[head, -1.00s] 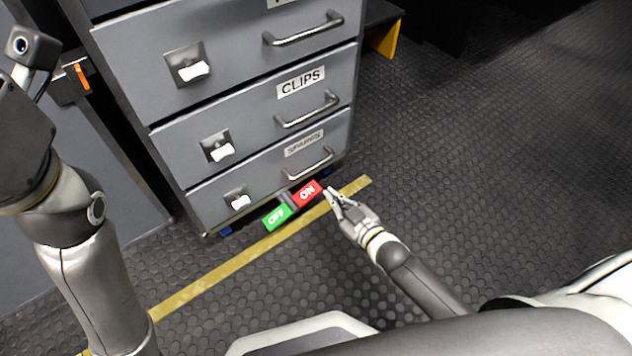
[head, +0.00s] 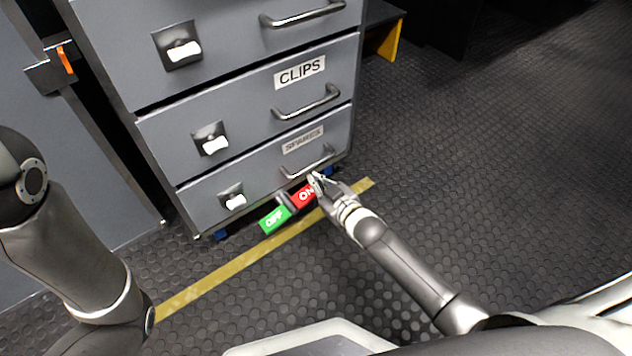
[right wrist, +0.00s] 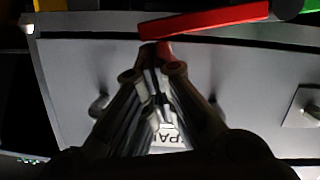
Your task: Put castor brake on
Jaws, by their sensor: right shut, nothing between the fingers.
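The castor brake pedal shows at the foot of the grey drawer cabinet (head: 235,168), with a red ON half (head: 302,197) and a green OFF half (head: 274,220). My right gripper (head: 315,178) is shut and empty at the right end of the red half, covering part of it. In the right wrist view the red half (right wrist: 205,20) crosses the top, right by the fingertips (right wrist: 155,50); I cannot tell whether they touch it. The green half (right wrist: 312,6) is at that view's top right corner. My left arm is at the left of the head view, its gripper out of frame.
Drawers labelled CLIPS (head: 300,72) and SPARES (head: 303,140) have protruding handles and white latches above the pedal. A yellow floor stripe (head: 215,285) runs in front of the cabinet. The dark studded floor at right is clear.

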